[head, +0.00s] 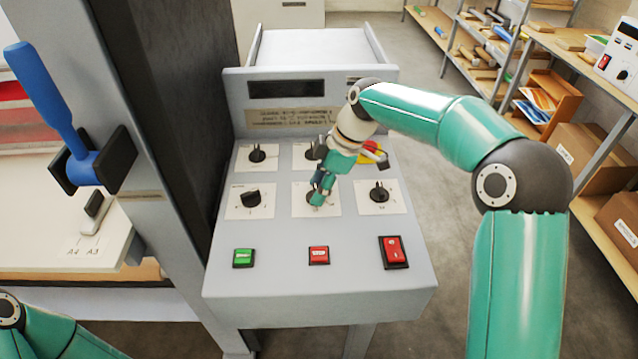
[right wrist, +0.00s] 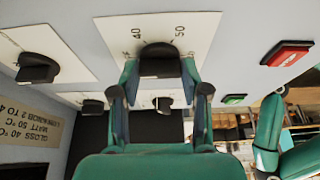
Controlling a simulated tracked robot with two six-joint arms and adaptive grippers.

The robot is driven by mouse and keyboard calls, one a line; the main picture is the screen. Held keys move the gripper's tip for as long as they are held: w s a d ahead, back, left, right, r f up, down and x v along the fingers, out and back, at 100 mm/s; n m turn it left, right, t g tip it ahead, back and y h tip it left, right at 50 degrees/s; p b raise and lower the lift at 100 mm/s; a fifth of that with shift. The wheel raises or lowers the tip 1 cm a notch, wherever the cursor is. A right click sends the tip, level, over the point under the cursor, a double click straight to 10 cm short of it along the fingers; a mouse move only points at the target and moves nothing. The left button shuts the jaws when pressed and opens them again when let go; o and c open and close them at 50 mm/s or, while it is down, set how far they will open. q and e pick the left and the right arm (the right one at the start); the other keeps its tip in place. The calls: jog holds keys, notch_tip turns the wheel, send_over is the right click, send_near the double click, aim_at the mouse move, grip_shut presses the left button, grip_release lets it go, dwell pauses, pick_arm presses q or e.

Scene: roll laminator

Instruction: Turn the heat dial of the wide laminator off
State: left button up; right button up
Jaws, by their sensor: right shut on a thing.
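The wide laminator's grey control panel (head: 290,280) fills the middle of the head view. My right gripper (head: 318,196) reaches down onto the lower middle dial and is shut on it, hiding most of that dial. In the right wrist view the black dial (right wrist: 160,62) sits between the two fingertips, on a white plate (right wrist: 200,25) where 40 and 50 can be read. Where the dial's pointer stands is not clear. My left arm shows only at the lower left corner of the head view; its gripper is out of the picture.
Other black dials stand close by, at lower left (head: 250,197) and lower right (head: 379,192). A red and yellow stop button (head: 371,150) is by my right wrist. Green (head: 243,258) and red (head: 319,255) buttons and a red switch (head: 393,251) line the front. A blue lever (head: 48,95) stands left.

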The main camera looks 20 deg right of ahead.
dwell(0.5)
jog(key=o, duration=1.1)
jog(key=shift+o, duration=0.2)
jog(key=v, duration=1.2)
jog(key=shift+d+f, duration=0.1)
